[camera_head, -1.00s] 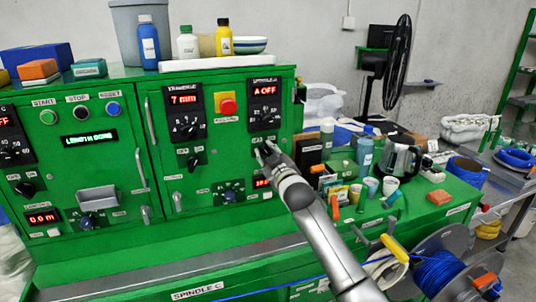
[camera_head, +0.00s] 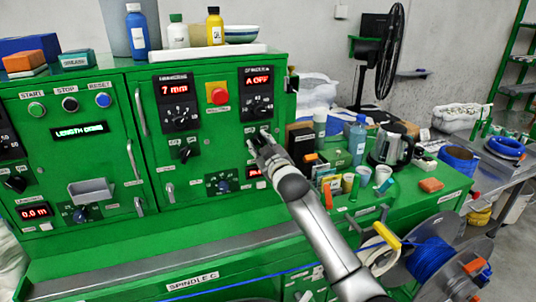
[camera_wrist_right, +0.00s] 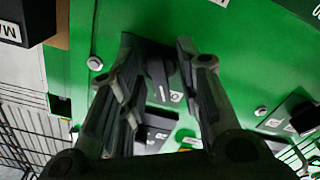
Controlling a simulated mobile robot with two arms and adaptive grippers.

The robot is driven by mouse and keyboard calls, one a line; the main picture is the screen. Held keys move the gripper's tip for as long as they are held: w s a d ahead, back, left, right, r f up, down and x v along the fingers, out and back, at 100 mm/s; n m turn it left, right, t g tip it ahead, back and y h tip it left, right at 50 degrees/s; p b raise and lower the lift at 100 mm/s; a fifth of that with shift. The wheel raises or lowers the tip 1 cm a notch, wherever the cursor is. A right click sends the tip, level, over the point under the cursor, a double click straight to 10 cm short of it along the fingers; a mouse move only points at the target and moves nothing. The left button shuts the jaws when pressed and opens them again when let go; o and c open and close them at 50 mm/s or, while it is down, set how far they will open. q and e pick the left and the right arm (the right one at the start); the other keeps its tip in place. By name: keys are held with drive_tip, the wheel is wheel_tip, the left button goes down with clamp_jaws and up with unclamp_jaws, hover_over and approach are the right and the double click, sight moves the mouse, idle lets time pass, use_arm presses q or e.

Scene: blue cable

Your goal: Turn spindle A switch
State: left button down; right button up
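The green control cabinet carries a right-hand panel with a red display reading "A OFF" (camera_head: 258,81) and a black dial (camera_head: 259,110) below it. My right gripper (camera_head: 261,139) is in front of the panel just below that dial and hides most of what is behind it. In the right wrist view its two fingers (camera_wrist_right: 158,80) are apart, with a black switch (camera_wrist_right: 157,72) on the green panel between their tips. I cannot tell whether the fingers touch it. My left gripper is in neither view.
A red emergency button (camera_head: 218,96) is left of the A display. Cups, bottles and a kettle (camera_head: 391,147) crowd the bench right of my right arm. A blue cable spool (camera_head: 431,259) is at the lower right. Bottles stand on the cabinet top.

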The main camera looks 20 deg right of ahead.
drive_tip(key=s, duration=1.1)
drive_tip(key=shift+s+d, duration=0.2)
drive_tip(key=shift+s, duration=0.05)
drive_tip(key=shift+f, duration=0.1)
